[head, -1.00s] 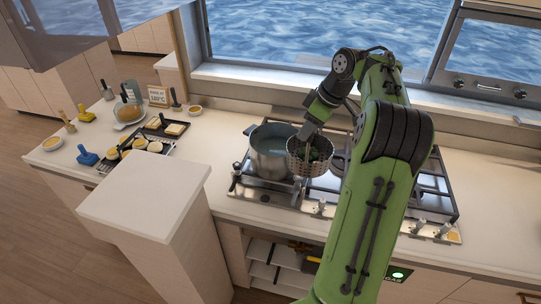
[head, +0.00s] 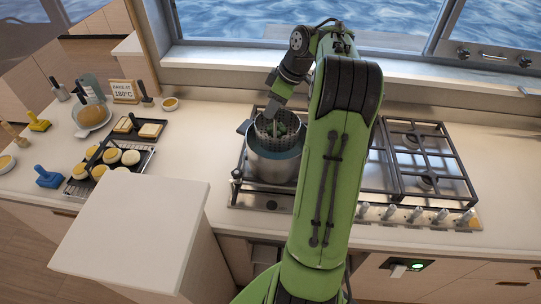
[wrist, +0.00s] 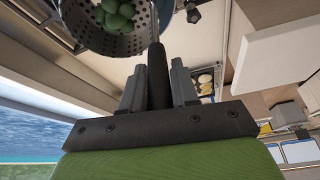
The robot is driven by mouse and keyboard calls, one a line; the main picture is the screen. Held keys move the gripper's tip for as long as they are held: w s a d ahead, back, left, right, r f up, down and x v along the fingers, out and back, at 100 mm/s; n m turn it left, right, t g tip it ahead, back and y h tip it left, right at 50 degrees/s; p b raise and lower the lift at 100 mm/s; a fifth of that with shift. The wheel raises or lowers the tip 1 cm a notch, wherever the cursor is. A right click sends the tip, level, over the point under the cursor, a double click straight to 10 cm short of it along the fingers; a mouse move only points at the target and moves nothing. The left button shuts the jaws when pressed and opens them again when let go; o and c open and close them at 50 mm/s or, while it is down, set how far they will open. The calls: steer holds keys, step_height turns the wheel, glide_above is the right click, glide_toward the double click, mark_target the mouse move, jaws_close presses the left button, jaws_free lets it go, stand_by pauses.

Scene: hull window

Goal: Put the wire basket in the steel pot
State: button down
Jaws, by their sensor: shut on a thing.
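The wire basket (head: 283,131) is a perforated metal basket with green items inside. It is over the mouth of the steel pot (head: 271,168), which stands on the left of the stove; I cannot tell how far its lower part is inside the rim. My gripper (head: 274,105) is shut on the basket's dark handle, at the far side of the basket. In the wrist view, my gripper (wrist: 158,85) has the black handle between its fingers, and the basket (wrist: 115,25) shows at the top with green round items in it.
The stove's black grates (head: 425,160) extend to the right of the pot, partly hidden by my arm. A raised counter block (head: 135,235) is front left. A tray with several round pieces (head: 110,162) and a sign (head: 125,91) are on the left counter. A window is behind.

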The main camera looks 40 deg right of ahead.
step_height(320, 180, down, 11)
steer(key=shift+r+b, duration=0.1)
steer(key=shift+b, duration=0.4)
steer(key=c, duration=1.3)
jaws_free()
steer(key=shift+f, duration=0.25)
steer(key=o, duration=0.5)
steer(key=shift+c, duration=0.2)
steer(key=shift+r, duration=0.1)
